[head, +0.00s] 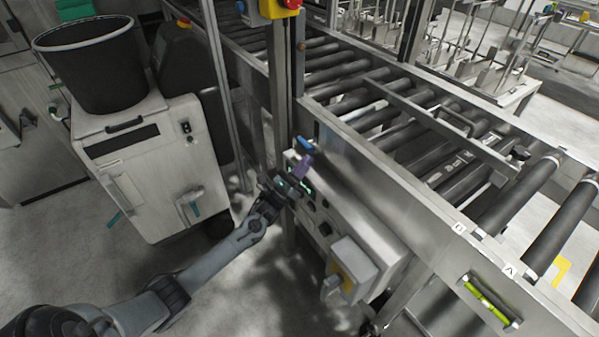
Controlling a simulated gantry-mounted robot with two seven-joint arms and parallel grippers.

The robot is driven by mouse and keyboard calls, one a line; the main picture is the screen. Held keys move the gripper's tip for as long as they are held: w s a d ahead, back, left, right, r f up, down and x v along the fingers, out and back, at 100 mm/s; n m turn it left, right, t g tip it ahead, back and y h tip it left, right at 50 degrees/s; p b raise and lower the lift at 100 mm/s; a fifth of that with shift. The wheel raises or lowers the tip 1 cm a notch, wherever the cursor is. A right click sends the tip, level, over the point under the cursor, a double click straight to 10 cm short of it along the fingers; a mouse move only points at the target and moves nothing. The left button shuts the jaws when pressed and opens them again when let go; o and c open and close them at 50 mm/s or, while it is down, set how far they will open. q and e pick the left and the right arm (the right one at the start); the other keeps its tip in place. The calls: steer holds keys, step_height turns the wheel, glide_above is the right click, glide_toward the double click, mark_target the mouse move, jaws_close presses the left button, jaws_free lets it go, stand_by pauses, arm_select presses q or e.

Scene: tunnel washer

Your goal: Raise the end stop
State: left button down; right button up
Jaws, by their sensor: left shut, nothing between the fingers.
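A flat metal bar (436,122), which looks like the end stop, runs diagonally across the dark rollers and sits low over them. My left gripper (300,170) is shut and empty at the upper left end of the grey control panel (361,222). The gripper hides part of the panel's left end. My right gripper is not in view.
The roller conveyor's side rail (420,197) runs behind the panel. A grey box with a yellow plate (352,269) sticks out at the panel's lower end. A metal post (281,90) stands close to my gripper. A white cabinet (150,165) carries a black bin (95,70) at left.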

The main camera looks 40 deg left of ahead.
mark_target(305, 148)
arm_select(q)
steer(key=shift+w+r, duration=0.1)
steer(key=shift+r, duration=0.05)
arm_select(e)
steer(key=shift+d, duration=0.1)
arm_select(q)
step_height(305, 148, up, 6)
steer(key=p, duration=0.5)
steer(key=shift+r, duration=0.1)
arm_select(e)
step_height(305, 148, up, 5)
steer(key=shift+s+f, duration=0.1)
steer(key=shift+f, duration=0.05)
arm_select(q)
steer(key=shift+f+h, duration=0.2)
steer(key=shift+h, duration=0.1)
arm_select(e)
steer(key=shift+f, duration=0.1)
